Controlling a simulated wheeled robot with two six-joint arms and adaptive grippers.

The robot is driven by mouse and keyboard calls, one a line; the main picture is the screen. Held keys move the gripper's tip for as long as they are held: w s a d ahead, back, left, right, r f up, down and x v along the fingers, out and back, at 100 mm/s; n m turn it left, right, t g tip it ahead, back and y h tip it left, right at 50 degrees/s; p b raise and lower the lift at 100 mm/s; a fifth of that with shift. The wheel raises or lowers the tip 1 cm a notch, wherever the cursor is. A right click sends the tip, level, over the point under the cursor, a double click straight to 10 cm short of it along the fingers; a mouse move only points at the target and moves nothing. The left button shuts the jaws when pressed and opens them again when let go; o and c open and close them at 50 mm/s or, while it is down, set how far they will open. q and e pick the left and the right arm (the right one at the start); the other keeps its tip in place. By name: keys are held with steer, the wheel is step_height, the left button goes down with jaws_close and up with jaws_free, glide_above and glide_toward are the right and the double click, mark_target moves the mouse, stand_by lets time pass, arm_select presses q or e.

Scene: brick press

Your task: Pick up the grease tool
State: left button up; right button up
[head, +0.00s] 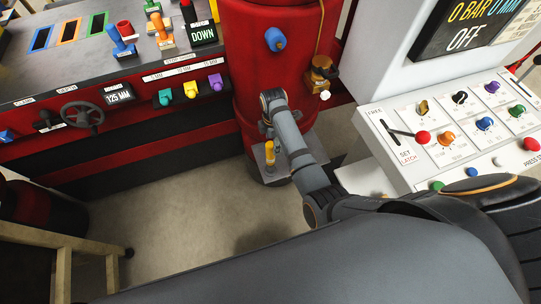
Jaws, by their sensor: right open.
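A small tool with a yellow handle (269,149), which I take to be the grease tool, stands roughly upright on a small grey shelf (259,161) at the foot of the red press column. My right gripper (269,135) is just above the tool, pointing down, at the end of an arm that comes in from the right. It is open. It is too small and dark to tell whether its fingers are around the yellow handle or only above it. The tool's lower end is hard to make out. My left gripper is not in view.
The red column (268,60) rises close behind the gripper, with a brass fitting (322,68) on its side. A black-and-red control console (150,80) stands to the left and a white knob panel (460,130) to the right. The floor (170,220) at lower left is clear, beside a wooden frame (65,255).

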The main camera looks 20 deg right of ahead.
mark_target(270, 159)
steer(key=f, duration=0.3)
steer(key=a+f, duration=0.1)
steer(key=f, duration=0.1)
steer(key=shift+s+f, duration=0.1)
steer(key=shift+f, duration=0.05)
jaws_close()
